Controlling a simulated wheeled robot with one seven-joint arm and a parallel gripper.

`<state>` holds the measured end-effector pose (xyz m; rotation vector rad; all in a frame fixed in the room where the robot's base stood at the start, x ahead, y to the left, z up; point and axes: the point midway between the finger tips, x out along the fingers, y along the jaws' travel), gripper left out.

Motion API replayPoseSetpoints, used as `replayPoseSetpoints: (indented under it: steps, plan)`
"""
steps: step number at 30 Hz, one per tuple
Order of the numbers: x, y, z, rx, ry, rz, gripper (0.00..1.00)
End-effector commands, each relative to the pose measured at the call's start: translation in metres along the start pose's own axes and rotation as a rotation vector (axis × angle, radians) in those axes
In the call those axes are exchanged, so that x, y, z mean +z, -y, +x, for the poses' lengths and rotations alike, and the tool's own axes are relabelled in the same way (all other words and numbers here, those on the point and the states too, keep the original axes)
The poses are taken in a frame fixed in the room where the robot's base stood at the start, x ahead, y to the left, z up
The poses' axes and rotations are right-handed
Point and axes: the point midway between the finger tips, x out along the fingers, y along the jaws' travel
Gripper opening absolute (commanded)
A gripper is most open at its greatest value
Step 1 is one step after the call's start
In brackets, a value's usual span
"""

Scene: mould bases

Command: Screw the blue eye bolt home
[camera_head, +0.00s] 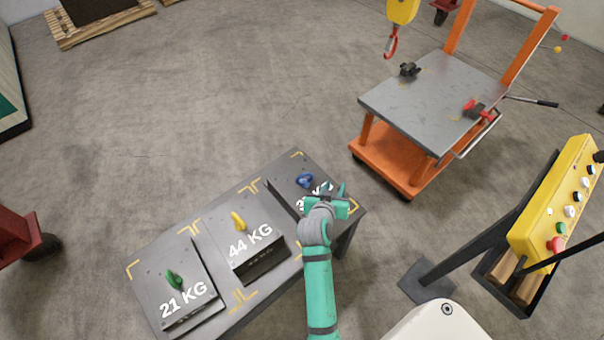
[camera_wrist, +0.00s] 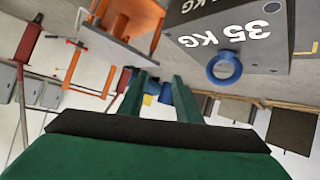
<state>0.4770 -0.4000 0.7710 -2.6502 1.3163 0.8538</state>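The blue eye bolt (camera_head: 305,180) stands on the far right mould base (camera_head: 284,187), whose label is partly covered by my gripper in the head view. In the wrist view the eye bolt (camera_wrist: 224,68) is a blue ring on the block (camera_wrist: 272,42) marked 35 KG, seen upside down. How deep its thread sits cannot be told. My gripper (camera_head: 335,188) is just to the right of the eye bolt in the head view, apart from it. In the wrist view the two green fingers of my gripper (camera_wrist: 160,83) are spread with nothing between them.
A yellow eye bolt (camera_head: 238,222) on the 44 KG block and a green one (camera_head: 174,281) on the 21 KG block share the table. An orange cart (camera_head: 430,105), a hoist hook (camera_head: 391,43) and a yellow control box (camera_head: 556,205) stand to the right.

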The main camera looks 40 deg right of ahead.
Motion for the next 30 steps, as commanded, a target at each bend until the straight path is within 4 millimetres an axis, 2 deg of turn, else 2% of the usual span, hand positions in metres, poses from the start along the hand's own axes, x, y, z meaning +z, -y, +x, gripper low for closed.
replayPoseSetpoints:
  steps: [1,6,11,14,20,25,30]
  plan:
    - [-0.011,-0.002,0.010,0.029,0.029,0.052,0.31]
    - [-0.030,-0.013,0.033,0.122,0.157,0.221,0.31]
    - [-0.041,-0.018,0.045,0.188,0.299,0.395,0.31]
    - [-0.046,-0.011,0.046,0.211,0.399,0.503,0.31]
    - [-0.061,0.026,0.036,0.217,0.618,0.699,0.31]
    - [-0.078,0.063,0.017,0.193,0.803,0.828,0.31]
    - [-0.092,0.090,-0.001,0.168,0.929,0.899,0.31]
